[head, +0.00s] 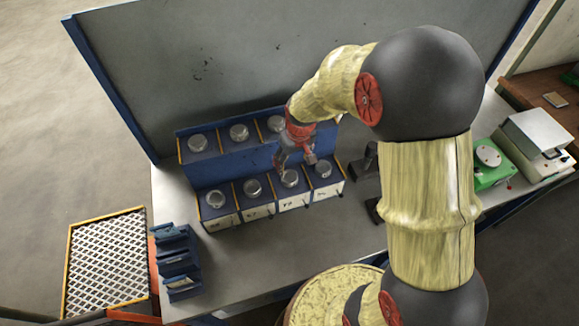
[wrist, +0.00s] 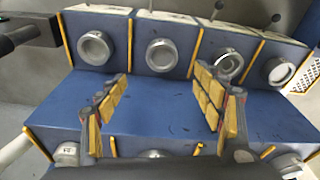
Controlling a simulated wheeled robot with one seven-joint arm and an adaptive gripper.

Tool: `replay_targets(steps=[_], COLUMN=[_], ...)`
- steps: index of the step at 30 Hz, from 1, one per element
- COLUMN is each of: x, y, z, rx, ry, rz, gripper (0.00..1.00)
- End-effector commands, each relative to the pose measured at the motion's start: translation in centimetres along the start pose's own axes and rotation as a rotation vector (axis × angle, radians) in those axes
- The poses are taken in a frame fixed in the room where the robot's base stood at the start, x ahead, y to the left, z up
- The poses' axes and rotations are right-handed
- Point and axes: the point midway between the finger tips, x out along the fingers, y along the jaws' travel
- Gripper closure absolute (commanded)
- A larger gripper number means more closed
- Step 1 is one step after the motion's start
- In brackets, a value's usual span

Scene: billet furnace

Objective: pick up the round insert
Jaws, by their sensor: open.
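Several round metal pieces sit in the blue two-step stand (head: 232,163); I cannot tell which one is the round insert. The front row holds pieces at far left (head: 215,198), middle left (head: 252,187), middle right (head: 289,178) and far right (head: 323,168). The back row shows others, partly hidden by my arm. My gripper (head: 296,163) hangs over the stand near the middle-right front piece. In the wrist view my gripper (wrist: 160,80) is open and empty, its padded fingers wide apart, with the middle-right round piece (wrist: 162,54) beyond the gap.
A tall grey panel (head: 270,60) stands behind the bench. Small blue bins (head: 178,262) sit at the bench's left end. A green device (head: 490,165) and a white device (head: 535,140) stand right. Thin pegs stick out of the stand's front. The front of the grey bench (head: 255,260) is clear.

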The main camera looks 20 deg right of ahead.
Motion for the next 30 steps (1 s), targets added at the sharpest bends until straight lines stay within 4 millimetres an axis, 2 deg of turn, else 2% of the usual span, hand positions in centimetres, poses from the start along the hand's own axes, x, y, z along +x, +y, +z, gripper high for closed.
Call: replay_targets(steps=[20, 30], x=[6.5, 10.6], y=[0.1, -0.3], z=[-0.1, 0.2], rx=[-0.026, -0.025], ry=[-0.055, -0.053], rz=[-0.012, -0.011], gripper=[0.32, 0.32])
